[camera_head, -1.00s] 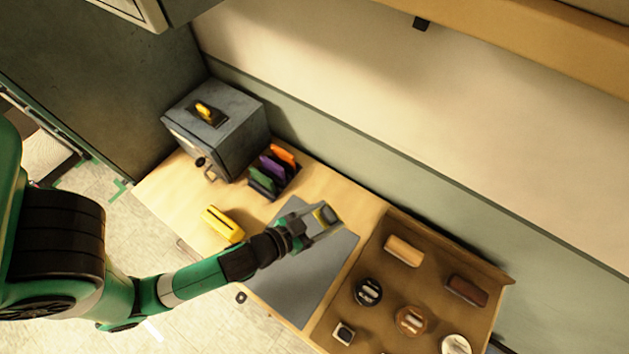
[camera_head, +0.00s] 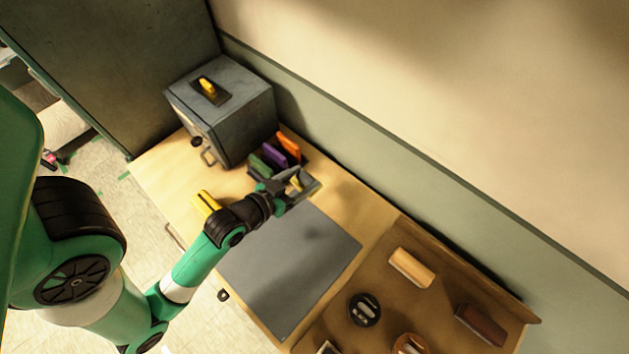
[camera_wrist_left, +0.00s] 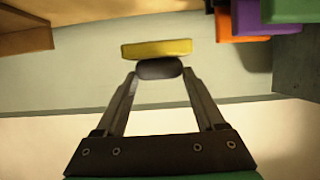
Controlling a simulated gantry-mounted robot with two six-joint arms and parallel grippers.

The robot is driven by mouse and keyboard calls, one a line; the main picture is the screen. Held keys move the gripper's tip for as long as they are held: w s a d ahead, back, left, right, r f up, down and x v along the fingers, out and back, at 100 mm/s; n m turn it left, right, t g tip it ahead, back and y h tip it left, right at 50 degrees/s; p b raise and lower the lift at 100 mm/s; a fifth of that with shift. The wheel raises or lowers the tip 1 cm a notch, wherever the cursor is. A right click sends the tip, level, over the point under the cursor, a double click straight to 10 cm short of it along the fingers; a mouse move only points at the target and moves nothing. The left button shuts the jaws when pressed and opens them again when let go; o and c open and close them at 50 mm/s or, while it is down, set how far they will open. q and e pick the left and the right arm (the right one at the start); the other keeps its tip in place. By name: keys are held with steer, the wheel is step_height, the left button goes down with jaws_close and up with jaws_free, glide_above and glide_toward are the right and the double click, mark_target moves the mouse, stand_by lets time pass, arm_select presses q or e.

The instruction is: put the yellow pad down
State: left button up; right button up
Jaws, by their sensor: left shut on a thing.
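The yellow pad (camera_wrist_left: 157,48) has a dark grip (camera_wrist_left: 159,69), and my left gripper is shut on that grip. In the left wrist view the pad lies across just beyond the fingertips. In the head view my left gripper (camera_head: 301,184) is over the table close to the rack's near side, and a bit of yellow shows between its fingers. The rack holds green, purple (camera_head: 276,155) and orange (camera_head: 289,147) pieces; these also show at the top right of the left wrist view. I cannot tell whether the pad touches anything. My right gripper is not in view.
A grey mat (camera_head: 290,265) lies bare on the wooden table. A yellow block (camera_head: 205,204) is partly behind my left arm. A grey box (camera_head: 235,115) with a yellow-topped item (camera_head: 208,87) stands behind. A brown tray (camera_head: 385,295) with several objects is at the right.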

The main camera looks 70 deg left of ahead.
arm_select(q)
steer(key=w+a+f, duration=0.1)
steer(key=f, duration=0.1)
steer(key=w+a+f, duration=0.1)
steer(key=w+f, duration=0.1)
steer(key=w+a+f+b, duration=0.1)
steer(key=a+f, duration=0.1)
steer(key=shift+w, duration=0.15)
steer(key=shift+w+a+f+b, duration=0.15)
steer(key=shift+f+b, duration=0.25)
steer(key=shift+f, duration=1.35)
steer(key=shift+f, duration=0.2)
steer(key=o, duration=1.5)
steer(key=shift+r, duration=0.1)
